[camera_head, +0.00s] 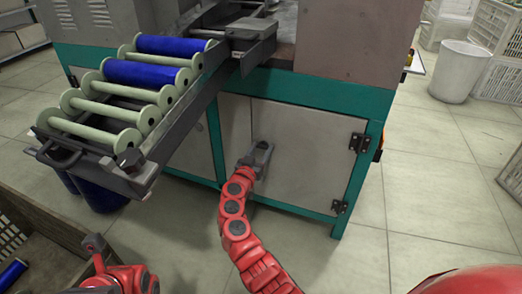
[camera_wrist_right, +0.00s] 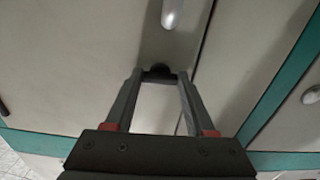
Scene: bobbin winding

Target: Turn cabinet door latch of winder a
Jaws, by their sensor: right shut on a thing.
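The winder's cabinet door (camera_head: 307,155) is a grey panel in a teal frame and looks closed. My right gripper (camera_head: 262,150) reaches its left edge, where the head view does not show the latch clearly. In the right wrist view, the fingers of the right gripper (camera_wrist_right: 159,78) are shut on a small dark part of the door latch (camera_wrist_right: 160,69). A silver oval handle (camera_wrist_right: 172,14) lies just beyond the fingertips. My left gripper (camera_head: 96,244) is at the lower left, away from the cabinet, and its jaws are too unclear to judge.
A sloping rack (camera_head: 180,130) with pale green bobbins, two wound in blue (camera_head: 140,73), juts out left of the door. A wooden crate (camera_head: 62,240) stands at the lower left. Black hinges (camera_head: 358,142) are on the door's right side.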

